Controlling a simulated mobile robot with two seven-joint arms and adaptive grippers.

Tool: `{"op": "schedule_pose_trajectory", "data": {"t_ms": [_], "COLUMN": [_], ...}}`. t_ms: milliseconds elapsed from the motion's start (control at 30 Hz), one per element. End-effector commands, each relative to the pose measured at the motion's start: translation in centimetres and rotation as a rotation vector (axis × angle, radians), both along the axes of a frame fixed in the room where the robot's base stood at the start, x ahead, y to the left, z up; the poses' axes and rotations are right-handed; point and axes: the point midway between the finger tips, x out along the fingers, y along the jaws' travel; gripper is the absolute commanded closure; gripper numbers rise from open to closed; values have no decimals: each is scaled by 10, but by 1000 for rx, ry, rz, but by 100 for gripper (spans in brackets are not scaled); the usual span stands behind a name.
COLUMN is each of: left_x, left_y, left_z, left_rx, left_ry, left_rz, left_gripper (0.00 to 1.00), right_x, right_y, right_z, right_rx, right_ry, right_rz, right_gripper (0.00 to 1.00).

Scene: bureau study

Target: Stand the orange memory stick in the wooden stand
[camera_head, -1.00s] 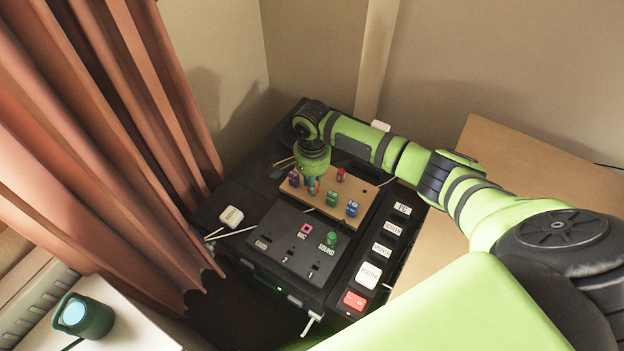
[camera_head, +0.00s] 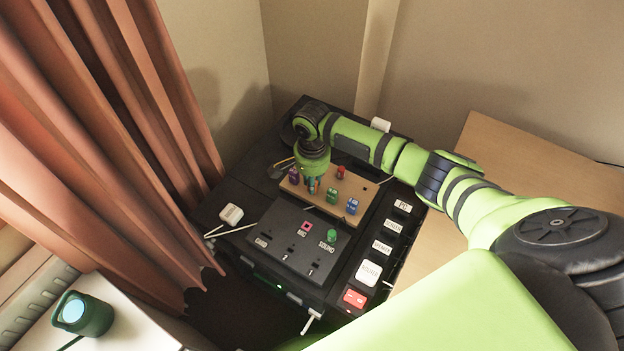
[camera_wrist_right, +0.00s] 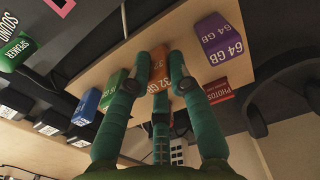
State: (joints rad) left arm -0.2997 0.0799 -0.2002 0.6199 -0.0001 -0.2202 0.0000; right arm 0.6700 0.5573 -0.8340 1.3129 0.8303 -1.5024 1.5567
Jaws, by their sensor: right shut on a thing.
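The orange memory stick (camera_wrist_right: 160,72), marked 32 GB, is between the fingers of my right gripper (camera_wrist_right: 160,88) in the right wrist view. That gripper is shut on it. The wooden stand (camera_wrist_right: 108,48) is a pale board right at the stick. In the head view the right gripper (camera_head: 312,186) is over the left part of the stand (camera_head: 364,187). The fingers hide much of the stick, and I cannot tell how deep it sits in a slot. My left gripper is not in view.
Purple (camera_head: 293,175), red (camera_head: 341,172), green (camera_head: 332,195) and blue (camera_head: 352,206) sticks stand around the gripper on the stand. A black panel (camera_head: 290,245) with a green plug (camera_head: 331,236) lies in front. Labelled white blocks and a red switch (camera_head: 354,299) line the right side.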

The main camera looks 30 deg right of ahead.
Motion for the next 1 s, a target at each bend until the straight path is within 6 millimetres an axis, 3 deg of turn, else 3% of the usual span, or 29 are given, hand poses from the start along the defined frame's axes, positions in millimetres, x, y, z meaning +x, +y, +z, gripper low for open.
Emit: {"op": "schedule_pose_trajectory", "data": {"t_ms": [67,100,167,567,733,1000], "left_x": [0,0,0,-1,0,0], "left_y": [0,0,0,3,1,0], "left_z": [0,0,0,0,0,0], "left_rx": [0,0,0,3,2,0], "left_ry": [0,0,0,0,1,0], "left_rz": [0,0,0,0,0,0], "left_gripper": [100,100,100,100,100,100], "right_x": [0,0,0,0,1,0], "right_y": [0,0,0,0,0,0], "right_z": [0,0,0,4,28,85], "right_rx": [0,0,0,0,1,1], "right_ry": [0,0,0,0,-3,-3], "right_rz": [0,0,0,0,0,0], "right_gripper": [100,75,52,52,52,52]}}
